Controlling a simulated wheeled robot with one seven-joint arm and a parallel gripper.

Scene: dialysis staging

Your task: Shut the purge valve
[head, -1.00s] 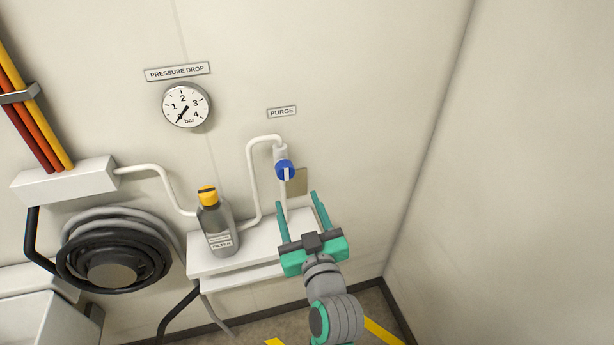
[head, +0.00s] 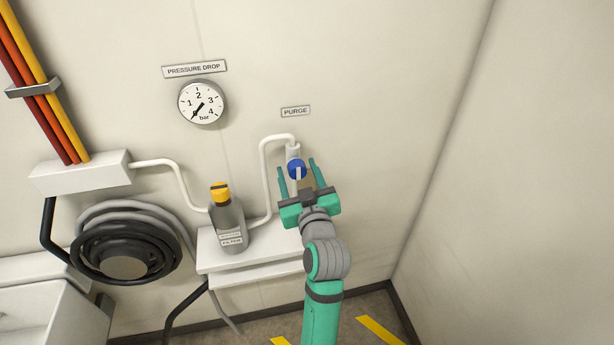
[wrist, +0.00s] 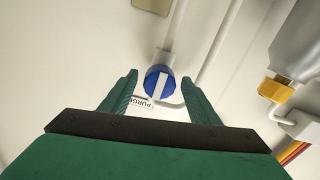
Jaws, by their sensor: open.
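The purge valve's round blue knob (head: 297,169) with a white bar sits on a white pipe below the PURGE label (head: 295,111). In the head view the white bar looks roughly upright, in line with the pipe. My gripper (head: 297,178) is open and empty, its teal fingers reaching toward the wall on either side of the knob. In the wrist view the knob (wrist: 159,83) shows between and just beyond the fingertips (wrist: 158,84) of my gripper. I cannot tell whether the fingers touch the knob.
A filter bottle (head: 230,222) with a yellow cap stands on a white shelf (head: 255,256) left of my gripper. A pressure gauge (head: 202,102) hangs up on the wall, its needle near zero. A coiled hose (head: 128,240) is at the left. The right wall is bare.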

